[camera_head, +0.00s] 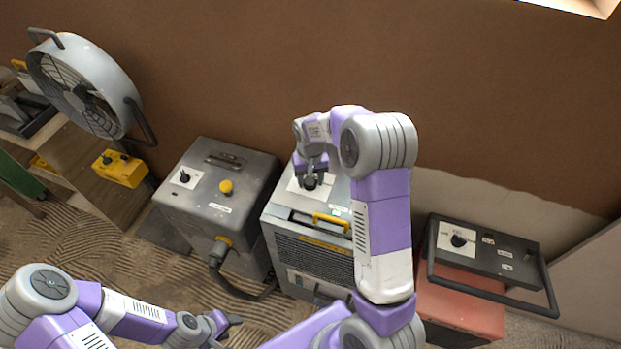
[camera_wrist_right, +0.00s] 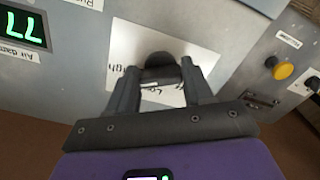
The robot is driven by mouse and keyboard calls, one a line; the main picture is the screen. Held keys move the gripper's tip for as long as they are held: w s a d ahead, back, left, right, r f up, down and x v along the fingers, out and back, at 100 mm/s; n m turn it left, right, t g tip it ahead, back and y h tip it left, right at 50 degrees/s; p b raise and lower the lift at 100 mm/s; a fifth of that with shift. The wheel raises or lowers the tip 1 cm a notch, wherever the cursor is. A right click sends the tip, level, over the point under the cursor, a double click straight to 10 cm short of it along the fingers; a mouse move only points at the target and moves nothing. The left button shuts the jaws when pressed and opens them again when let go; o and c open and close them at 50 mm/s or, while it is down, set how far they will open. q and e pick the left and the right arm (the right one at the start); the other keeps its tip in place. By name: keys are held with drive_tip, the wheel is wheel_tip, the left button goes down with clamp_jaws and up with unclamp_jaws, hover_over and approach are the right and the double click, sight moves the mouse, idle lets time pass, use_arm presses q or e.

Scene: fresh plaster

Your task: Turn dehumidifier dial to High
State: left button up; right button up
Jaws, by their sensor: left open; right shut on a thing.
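The dehumidifier (camera_head: 318,252) is the grey box with a dark front grille and a yellow handle, in the middle of the head view. Its black dial (camera_wrist_right: 161,68) sits on a white label plate (camera_wrist_right: 140,37) in the right wrist view. "igh" reads left of the dial and "Lo" below it, partly covered. My right gripper (camera_head: 311,177) reaches down to the dial and is shut on it, a finger on each side. I cannot tell where the dial points. My left gripper (camera_head: 232,321) is open and empty, low in front of the machines.
A grey box (camera_head: 215,205) with a yellow button and a black knob stands left of the dehumidifier. A red machine (camera_head: 460,300) with a black tube frame stands right. A fan (camera_head: 85,85) is at far left. A green "77" display (camera_wrist_right: 22,27) shows beside the dial.

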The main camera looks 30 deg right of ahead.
idle(0.3)
drive_tip(key=o, duration=1)
drive_tip(key=shift+o, duration=0.2)
wheel_tip(320, 180, up, 8)
drive_tip(key=shift+f+p, duration=0.15)
drive_tip(key=shift+p, duration=0.3)
